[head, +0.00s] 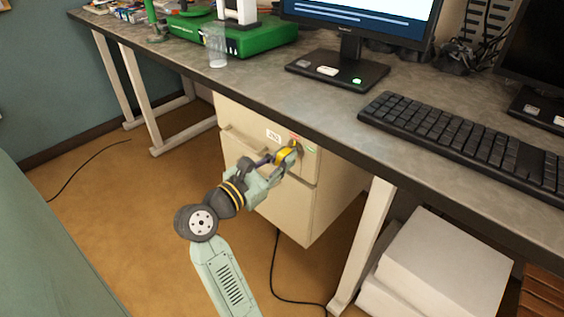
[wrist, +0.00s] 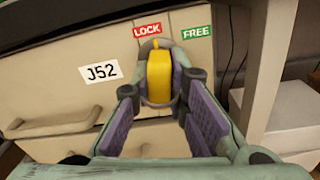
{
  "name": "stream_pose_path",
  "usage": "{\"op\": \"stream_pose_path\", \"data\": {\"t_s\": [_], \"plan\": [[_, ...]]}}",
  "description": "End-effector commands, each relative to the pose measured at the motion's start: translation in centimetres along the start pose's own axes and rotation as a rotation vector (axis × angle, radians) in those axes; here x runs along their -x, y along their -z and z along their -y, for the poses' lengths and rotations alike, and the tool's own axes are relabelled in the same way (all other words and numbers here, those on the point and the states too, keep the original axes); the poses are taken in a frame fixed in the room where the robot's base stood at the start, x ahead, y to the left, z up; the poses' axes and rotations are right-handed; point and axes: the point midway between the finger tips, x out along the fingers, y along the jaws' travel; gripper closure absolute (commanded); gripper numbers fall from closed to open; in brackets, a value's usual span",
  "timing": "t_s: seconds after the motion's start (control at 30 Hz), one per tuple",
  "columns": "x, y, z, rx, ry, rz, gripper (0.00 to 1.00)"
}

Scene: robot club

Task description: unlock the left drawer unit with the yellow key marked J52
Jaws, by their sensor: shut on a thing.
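The cream left drawer unit (head: 240,118) stands under the desk. In the wrist view its front (wrist: 60,108) carries a white J52 label (wrist: 101,72), a red LOCK label (wrist: 147,30) and a green FREE label (wrist: 197,33). My gripper (head: 284,158) is at the unit's upper right corner, shut on the yellow key (wrist: 158,76), which also shows in the head view (head: 282,156). The key is in front of the round grey lock (wrist: 157,50), below and between the two labels. The key's bow hides the keyhole, so I cannot tell how deep it sits.
The desk top (head: 290,98) overhangs the unit just above my gripper. A white desk leg (head: 365,240) and white boxes (head: 440,262) stand to the right. A black cable (head: 285,285) lies on the floor below. The floor to the left is mostly open.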

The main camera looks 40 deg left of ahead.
Motion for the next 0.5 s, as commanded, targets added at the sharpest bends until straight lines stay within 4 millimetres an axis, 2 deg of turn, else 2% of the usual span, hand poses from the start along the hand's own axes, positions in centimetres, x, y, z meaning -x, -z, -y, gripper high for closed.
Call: {"op": "stream_pose_path", "data": {"t_s": [0.5], "plan": [[0.01, -0.01, -0.01, -0.089, -0.001, 0.001, 1.0]]}}
